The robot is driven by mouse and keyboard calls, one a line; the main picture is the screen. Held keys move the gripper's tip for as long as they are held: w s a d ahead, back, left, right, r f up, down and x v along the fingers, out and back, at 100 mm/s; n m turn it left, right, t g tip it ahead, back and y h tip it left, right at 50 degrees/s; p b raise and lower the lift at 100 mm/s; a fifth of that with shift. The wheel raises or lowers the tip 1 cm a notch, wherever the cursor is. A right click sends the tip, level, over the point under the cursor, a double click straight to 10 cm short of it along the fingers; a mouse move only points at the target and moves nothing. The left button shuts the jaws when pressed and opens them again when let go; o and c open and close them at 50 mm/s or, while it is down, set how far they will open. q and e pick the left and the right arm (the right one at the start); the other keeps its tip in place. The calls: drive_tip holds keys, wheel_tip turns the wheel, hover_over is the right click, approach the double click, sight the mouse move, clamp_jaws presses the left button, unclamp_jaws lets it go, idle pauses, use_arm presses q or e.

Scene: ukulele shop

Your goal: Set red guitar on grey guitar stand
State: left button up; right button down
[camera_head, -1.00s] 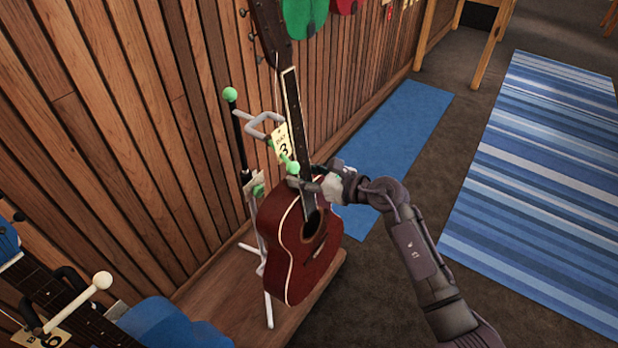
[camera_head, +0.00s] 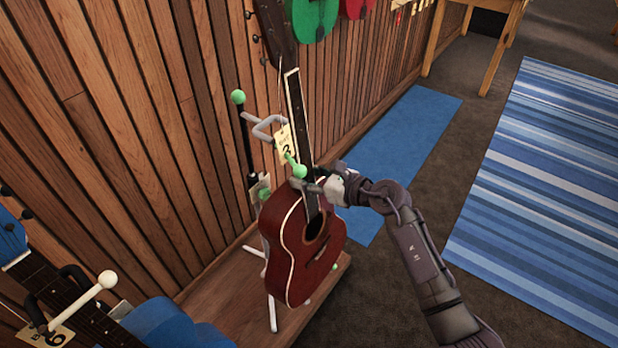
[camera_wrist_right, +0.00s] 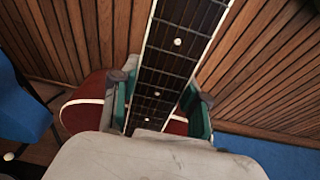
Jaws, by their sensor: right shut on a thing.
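The red guitar (camera_head: 312,262) is upright in the head view, its neck rising in front of the wall. My right gripper (camera_head: 314,184) is shut on the guitar's neck, just above the body. In the right wrist view the fingers (camera_wrist_right: 160,108) sit on either side of the fretted neck (camera_wrist_right: 172,68), with the red body behind. The grey guitar stand (camera_head: 264,128), with green-tipped ends and a number 3 tag, is behind and left of the guitar. The body hides much of the stand, so I cannot tell whether they touch. My left gripper is not in view.
A low wooden platform (camera_head: 222,290) runs along the slatted wall (camera_head: 130,120). A blue guitar (camera_head: 165,322) on a white-tipped stand is at lower left. A blue mat (camera_head: 405,140) and a striped rug (camera_head: 555,180) lie on the floor to the right.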

drive_tip(key=shift+w+a+r, duration=0.25)
drive_tip(key=shift+w+a, duration=0.5)
drive_tip(key=shift+a, duration=0.2)
drive_tip(key=shift+w+a+b, duration=0.65)
drive_tip(key=shift+w+a, duration=0.1)
drive_tip(key=shift+a, duration=0.3)
drive_tip(key=shift+w+a, duration=0.3)
drive_tip(key=shift+a, duration=0.2)
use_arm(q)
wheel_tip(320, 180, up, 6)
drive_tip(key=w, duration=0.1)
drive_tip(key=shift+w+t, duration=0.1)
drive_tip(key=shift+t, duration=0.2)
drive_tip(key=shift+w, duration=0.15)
use_arm(e)
drive_tip(key=shift+f, duration=0.1)
